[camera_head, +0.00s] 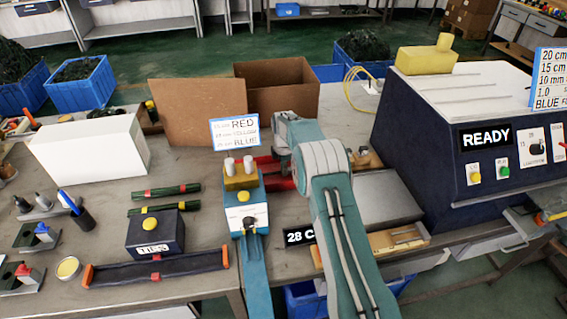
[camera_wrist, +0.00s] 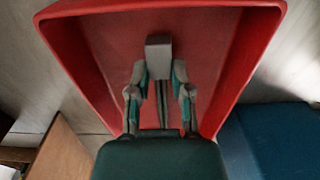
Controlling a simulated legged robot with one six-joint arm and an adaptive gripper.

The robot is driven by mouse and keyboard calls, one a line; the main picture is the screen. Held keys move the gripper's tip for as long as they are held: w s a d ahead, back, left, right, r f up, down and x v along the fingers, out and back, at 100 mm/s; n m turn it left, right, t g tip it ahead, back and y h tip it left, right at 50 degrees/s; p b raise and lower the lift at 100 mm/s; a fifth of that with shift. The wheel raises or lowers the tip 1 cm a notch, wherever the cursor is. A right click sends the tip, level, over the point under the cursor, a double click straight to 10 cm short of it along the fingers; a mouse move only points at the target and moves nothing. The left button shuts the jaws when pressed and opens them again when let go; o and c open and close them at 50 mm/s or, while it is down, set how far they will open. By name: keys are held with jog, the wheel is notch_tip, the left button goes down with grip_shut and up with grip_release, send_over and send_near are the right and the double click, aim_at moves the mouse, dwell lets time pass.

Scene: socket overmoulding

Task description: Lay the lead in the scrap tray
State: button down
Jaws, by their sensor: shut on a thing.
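My gripper (camera_wrist: 160,82) shows in the wrist view, with its two fingers shut on the lead (camera_wrist: 159,48). A grey block-like end of the lead stands out beyond the fingertips; most of the rest is hidden by my gripper. The red scrap tray (camera_wrist: 225,70) lies behind and around the fingers in that view, and the held piece is over its inside. I cannot tell whether the lead touches the tray floor. In the head view only bits of the red tray (camera_head: 282,184) show beside my teal arm, which hides my gripper and the lead.
A blue-and-white press-like device (camera_head: 246,212) with a yellow top stands just left of my arm. A cardboard box (camera_head: 290,85) and a RED/YELLOW/BLUE sign (camera_head: 235,132) are behind. The dark machine with a READY display (camera_head: 486,137) stands at right. A wooden tray (camera_head: 385,242) lies in front.

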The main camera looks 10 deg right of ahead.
jog(key=shift+f, duration=0.35)
jog(key=shift+c, duration=2.3)
grip_release()
